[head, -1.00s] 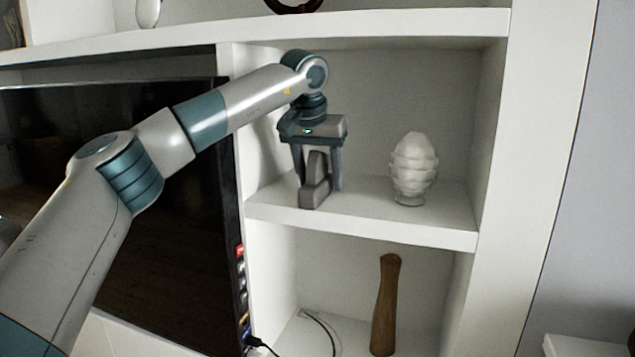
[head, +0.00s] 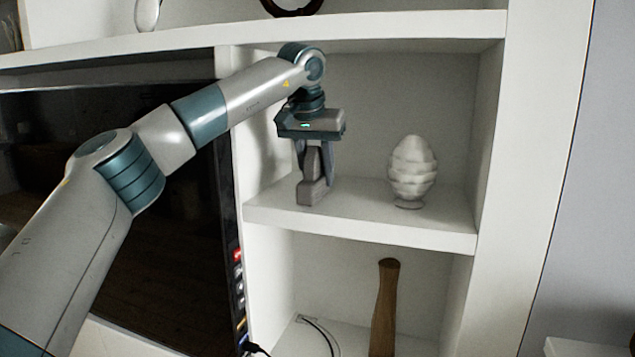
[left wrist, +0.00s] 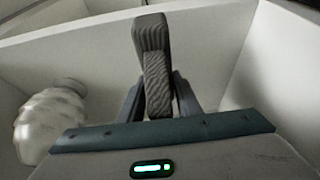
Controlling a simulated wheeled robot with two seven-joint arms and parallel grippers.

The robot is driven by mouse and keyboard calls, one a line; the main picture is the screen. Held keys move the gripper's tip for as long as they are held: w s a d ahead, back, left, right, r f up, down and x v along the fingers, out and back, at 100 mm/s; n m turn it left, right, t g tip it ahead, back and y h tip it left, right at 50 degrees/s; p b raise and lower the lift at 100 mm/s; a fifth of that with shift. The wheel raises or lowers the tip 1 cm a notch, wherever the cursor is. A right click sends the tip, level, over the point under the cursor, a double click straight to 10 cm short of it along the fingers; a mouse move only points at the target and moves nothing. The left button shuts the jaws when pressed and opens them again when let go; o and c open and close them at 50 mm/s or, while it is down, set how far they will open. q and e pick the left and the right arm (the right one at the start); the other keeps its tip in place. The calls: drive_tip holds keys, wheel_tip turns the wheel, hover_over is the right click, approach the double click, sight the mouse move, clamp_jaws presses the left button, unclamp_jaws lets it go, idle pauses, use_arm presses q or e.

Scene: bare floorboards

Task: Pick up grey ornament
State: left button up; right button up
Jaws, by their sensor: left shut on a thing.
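The grey ornament (head: 306,190) is a small blocky upright piece on the left part of the middle shelf in the head view. My left gripper (head: 315,172) comes down over it from above, shut on it with a finger on either side. The ornament's base appears at shelf level; I cannot tell whether it touches the shelf. In the left wrist view the ribbed grey ornament (left wrist: 154,60) stands between the two fingers of my left gripper (left wrist: 158,92). My right gripper is not in view.
A white ribbed egg-shaped ornament (head: 412,170) stands to the right on the same shelf (head: 360,228). A brown wooden vase (head: 385,305) stands in the compartment below. A shelf board (head: 420,28) is close above my wrist. A dark television screen (head: 150,220) is at left.

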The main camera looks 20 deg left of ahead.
use_arm(q)
drive_tip(key=s+b, duration=0.8)
drive_tip(key=s, duration=1)
drive_tip(key=shift+a, duration=0.3)
drive_tip(key=shift+f, duration=0.15)
